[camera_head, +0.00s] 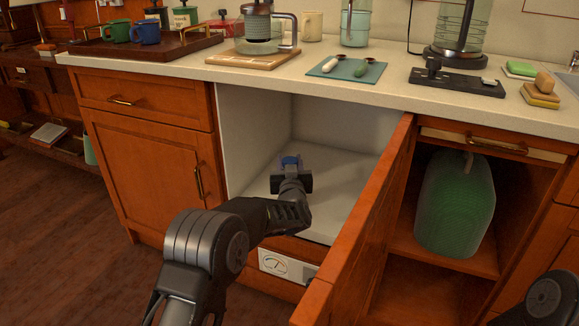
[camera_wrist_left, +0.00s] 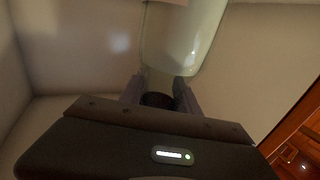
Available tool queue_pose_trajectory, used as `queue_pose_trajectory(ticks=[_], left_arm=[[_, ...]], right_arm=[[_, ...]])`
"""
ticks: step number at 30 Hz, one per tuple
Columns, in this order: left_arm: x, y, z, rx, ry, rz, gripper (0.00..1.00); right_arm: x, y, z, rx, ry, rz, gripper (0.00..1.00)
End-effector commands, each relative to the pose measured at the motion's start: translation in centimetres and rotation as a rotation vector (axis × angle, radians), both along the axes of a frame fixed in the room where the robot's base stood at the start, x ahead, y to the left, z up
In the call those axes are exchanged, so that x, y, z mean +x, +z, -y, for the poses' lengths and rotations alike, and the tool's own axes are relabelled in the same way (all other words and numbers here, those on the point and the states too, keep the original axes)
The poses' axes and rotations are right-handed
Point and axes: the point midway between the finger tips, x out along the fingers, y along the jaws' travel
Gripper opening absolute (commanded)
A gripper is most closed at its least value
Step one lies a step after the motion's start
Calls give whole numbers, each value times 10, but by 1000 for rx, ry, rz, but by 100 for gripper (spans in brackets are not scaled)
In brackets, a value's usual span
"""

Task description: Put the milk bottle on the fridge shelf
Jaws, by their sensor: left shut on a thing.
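My left gripper (camera_head: 290,163) reaches inside the open, white-lined fridge compartment, above its pale floor shelf (camera_head: 325,215). In the left wrist view the gripper (camera_wrist_left: 158,92) is shut on the neck of the milk bottle (camera_wrist_left: 185,38), a pale, greenish, smooth body with a dark end between the fingers. In the head view my gripper and wrist hide nearly all of the bottle; a small blue patch shows at the fingertips. I cannot tell whether the bottle touches the shelf. My right gripper is out of view; only part of that arm shows at the lower right.
The wooden fridge door (camera_head: 362,240) stands open just right of my left arm. A green ribbed container (camera_head: 455,205) sits in the open cabinet at right. The countertop (camera_head: 300,85) above holds a mug tray, boards and jars. A dial panel (camera_head: 275,264) lies below the compartment.

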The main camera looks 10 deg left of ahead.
Motion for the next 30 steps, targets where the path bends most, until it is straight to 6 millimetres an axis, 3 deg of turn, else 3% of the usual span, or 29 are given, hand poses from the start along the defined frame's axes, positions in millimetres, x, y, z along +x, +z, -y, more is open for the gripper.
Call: queue_pose_trajectory(ticks=[10,11,18,30], left_arm=[[0,-1,0,0,1,3,0],[0,-2,0,-1,0,1,40],[0,-1,0,0,0,0,60],[-3,2,1,-1,0,0,61]], right_arm=[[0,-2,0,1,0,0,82],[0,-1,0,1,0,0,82],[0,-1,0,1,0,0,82],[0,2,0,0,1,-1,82]])
